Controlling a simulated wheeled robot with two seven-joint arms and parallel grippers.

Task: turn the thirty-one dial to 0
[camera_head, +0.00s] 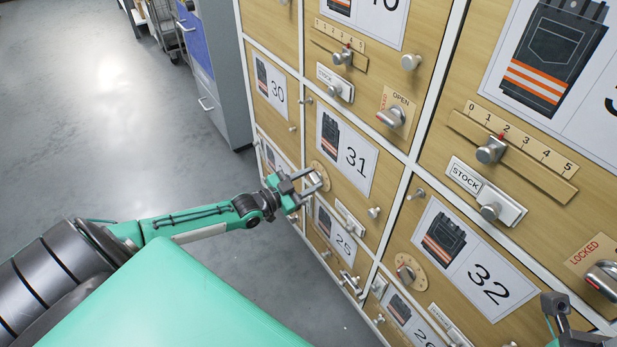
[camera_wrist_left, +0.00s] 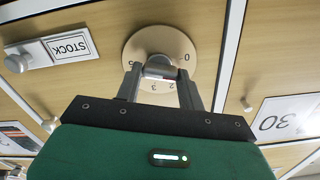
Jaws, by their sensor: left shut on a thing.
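The thirty-one dial (camera_head: 318,168) is a round tan plate on the wooden door below the number 31 card (camera_head: 345,152). My left gripper (camera_head: 312,182) reaches it from the left and covers most of it. In the left wrist view the dial plate (camera_wrist_left: 150,37) shows printed numbers, with 0 at its right side and 2 and 3 toward the gripper. My left gripper (camera_wrist_left: 160,82) is shut on the dial's metal knob (camera_wrist_left: 158,66), one finger on each side. The knob's pointer mark is not clear. My right gripper (camera_head: 560,305) is partly in view at the lower right; its jaws are unclear.
Neighbouring doors carry sliders, knobs and latches, such as the 32 dial (camera_head: 410,271) and the stock plate (camera_head: 350,219) below 31. In the left wrist view a stock plate (camera_wrist_left: 68,47) is left of the dial. Grey floor (camera_head: 110,120) is open at left.

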